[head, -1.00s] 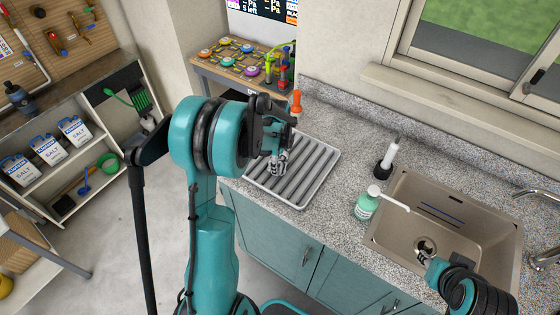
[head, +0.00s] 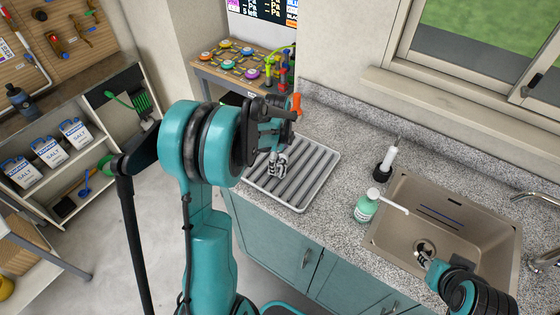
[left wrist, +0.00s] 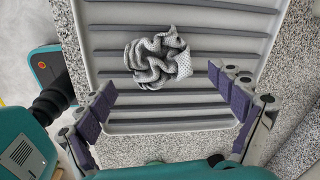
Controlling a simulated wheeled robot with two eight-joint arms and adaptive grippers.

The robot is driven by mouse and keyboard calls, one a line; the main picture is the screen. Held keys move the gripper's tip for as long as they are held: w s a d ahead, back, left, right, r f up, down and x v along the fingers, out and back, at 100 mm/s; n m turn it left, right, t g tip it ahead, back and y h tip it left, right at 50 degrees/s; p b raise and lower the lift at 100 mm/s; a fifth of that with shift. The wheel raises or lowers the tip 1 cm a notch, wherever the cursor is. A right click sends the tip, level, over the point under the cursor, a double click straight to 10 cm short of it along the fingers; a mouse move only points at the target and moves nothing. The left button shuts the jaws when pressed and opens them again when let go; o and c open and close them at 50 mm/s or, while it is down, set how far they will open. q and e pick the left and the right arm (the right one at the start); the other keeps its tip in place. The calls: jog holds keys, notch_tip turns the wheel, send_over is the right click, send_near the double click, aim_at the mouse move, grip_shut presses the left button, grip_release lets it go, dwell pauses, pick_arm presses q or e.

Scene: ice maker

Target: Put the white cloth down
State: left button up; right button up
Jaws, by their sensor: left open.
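The white cloth (left wrist: 157,58) lies crumpled on the ribbed grey tray (left wrist: 185,127) in the left wrist view. In the head view, the cloth (head: 279,163) shows below my left gripper (head: 276,148), partly hidden. My left gripper also shows in the left wrist view (left wrist: 168,92), with its fingers wide apart and nothing between them. The cloth lies beyond the fingertips, apart from them. The tray (head: 318,178) sits on the counter. My right gripper (head: 425,262) hangs over the sink; its jaws are too small to read.
A green soap bottle (head: 367,206) and a white-handled brush (head: 387,162) stand between the tray and the sink (head: 481,232). Speckled counter (head: 335,228) surrounds the tray. A low table (head: 235,72) with coloured discs stands behind it.

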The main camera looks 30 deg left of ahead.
aim_at(279, 166)
pick_arm(q)
notch_tip(279, 166, up, 8)
jog(key=p, duration=0.2)
jog(key=s+d+r+n+t, duration=0.3)
jog(key=s+d+r+n, duration=0.4)
jog(key=s+d, duration=0.2)
jog(key=s+d+n+t, duration=0.3)
jog(key=s+d+n, duration=0.2)
jog(key=s+n, duration=0.4)
jog(key=shift+s+d+f, duration=0.2)
jog(key=shift+s+d, duration=0.05)
jog(key=shift+s, duration=0.15)
notch_tip(279, 166, down, 9)
jog(key=b, duration=1)
jog(key=shift+f, duration=0.2)
